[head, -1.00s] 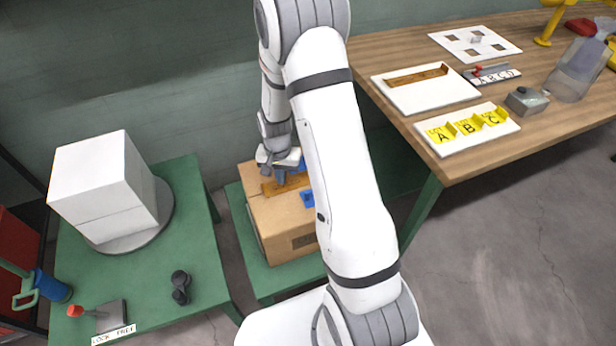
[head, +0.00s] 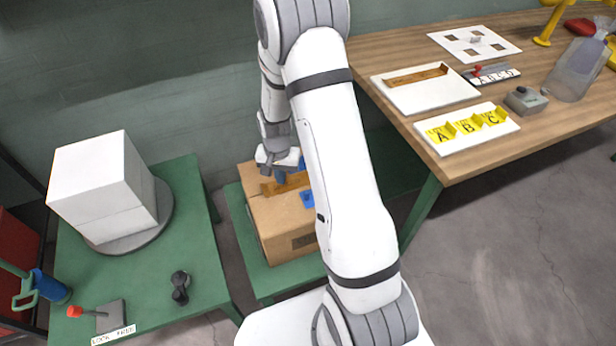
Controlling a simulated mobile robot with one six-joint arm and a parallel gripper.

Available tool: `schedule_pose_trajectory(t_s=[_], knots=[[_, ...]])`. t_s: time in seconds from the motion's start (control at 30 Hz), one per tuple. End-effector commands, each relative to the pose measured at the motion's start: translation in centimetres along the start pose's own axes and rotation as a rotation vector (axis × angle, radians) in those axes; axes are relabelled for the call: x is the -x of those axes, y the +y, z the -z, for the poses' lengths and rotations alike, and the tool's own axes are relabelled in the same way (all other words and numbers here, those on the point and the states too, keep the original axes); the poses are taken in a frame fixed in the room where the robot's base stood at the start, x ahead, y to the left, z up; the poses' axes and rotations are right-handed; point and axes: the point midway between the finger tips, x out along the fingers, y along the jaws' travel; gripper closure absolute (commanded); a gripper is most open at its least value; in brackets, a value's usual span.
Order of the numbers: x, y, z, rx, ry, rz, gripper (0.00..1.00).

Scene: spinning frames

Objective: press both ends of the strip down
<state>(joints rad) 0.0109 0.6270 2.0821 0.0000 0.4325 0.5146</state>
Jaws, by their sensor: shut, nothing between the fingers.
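A brown strip (head: 270,188) lies across the top of a cardboard box (head: 282,213), which stands on a low green bench. My gripper (head: 281,177) is over the strip, with its fingers shut and pointing down. It is at or just above the strip; I cannot tell whether it touches. My arm hides the right part of the box, and the strip's right end is hidden or unclear.
A blue piece (head: 307,199) sits on the box beside my arm. A green table (head: 190,218) at left holds a white box (head: 108,188) on a grey turntable. The wooden table (head: 381,47) at right holds white boards and a grey button box (head: 525,100).

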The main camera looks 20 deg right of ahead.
Motion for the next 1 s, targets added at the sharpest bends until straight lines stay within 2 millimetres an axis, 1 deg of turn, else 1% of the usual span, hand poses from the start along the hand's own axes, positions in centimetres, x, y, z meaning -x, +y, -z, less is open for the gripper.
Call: schedule_pose_trajectory(t_s=[0.27,0.77,1.0], knots=[[-0.2,0.0,0.0,0.001,0.000,0.000,1.00],[-1.8,-0.1,0.0,0.001,0.000,0.000,1.00],[-1.6,-0.1,-0.1,0.002,0.000,0.000,1.00]])
